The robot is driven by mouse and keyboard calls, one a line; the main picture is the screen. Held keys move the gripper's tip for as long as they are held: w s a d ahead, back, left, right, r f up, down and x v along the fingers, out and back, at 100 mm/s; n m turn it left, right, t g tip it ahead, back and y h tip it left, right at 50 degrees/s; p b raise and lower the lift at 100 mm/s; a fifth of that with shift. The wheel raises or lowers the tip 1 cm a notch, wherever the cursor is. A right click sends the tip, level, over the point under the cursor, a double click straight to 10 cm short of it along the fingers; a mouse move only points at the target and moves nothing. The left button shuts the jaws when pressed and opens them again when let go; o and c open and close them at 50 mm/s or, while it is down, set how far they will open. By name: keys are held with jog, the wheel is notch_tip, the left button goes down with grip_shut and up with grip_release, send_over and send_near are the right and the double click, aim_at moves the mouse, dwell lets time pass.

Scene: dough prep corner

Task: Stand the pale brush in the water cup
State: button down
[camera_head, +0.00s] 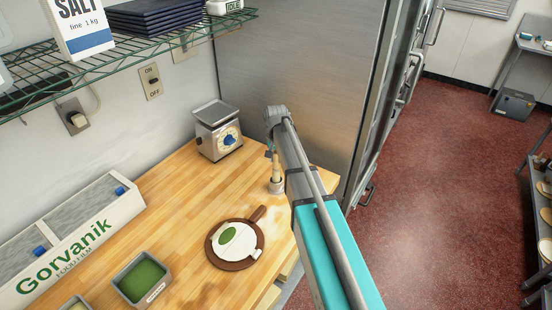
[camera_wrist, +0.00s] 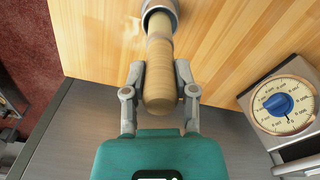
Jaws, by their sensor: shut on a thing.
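The pale wooden brush (camera_wrist: 160,62) is between the two fingers of my gripper (camera_wrist: 160,78) in the wrist view, which are shut on its handle. The far end of the brush reaches to the mouth of the small grey water cup (camera_wrist: 150,8) at the top edge; its bristles are hidden. In the head view the cup (camera_head: 277,187) stands on the wooden counter near its right edge. The brush (camera_head: 276,168) rises roughly upright from it, and my gripper (camera_head: 271,152) is above, partly hidden by my arm. I cannot tell how deep the brush sits.
A dial scale (camera_head: 218,130) stands behind and left of the cup. A round board (camera_head: 252,236) with dough lies in front. A green-filled tub (camera_head: 141,279) and film box (camera_head: 75,240) are at left. A wire shelf (camera_head: 120,57) hangs above; a steel cabinet (camera_head: 300,60) stands behind.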

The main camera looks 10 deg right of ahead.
jog(key=shift+f+b, duration=0.8)
jog(key=shift+f, duration=0.15)
jog(key=shift+f+b, duration=0.35)
jog(key=shift+b, duration=0.05)
dwell(0.3)
jog(key=shift+f+b, duration=0.3)
jog(key=shift+c, duration=1.6)
grip_release()
jog(key=shift+r, duration=0.15)
notch_tip(320, 180, up, 14)
jog(key=p, duration=1.4)
jog(key=s+f+n+b, duration=0.2)
jog(key=s+f+b, duration=0.5)
jog(key=s, duration=0.5)
jog(key=s+f+n+b, duration=0.2)
jog(key=s+f+b, duration=0.6)
jog(key=s, duration=0.5)
jog(key=shift+f+n, duration=0.2)
jog(key=shift+n, duration=0.2)
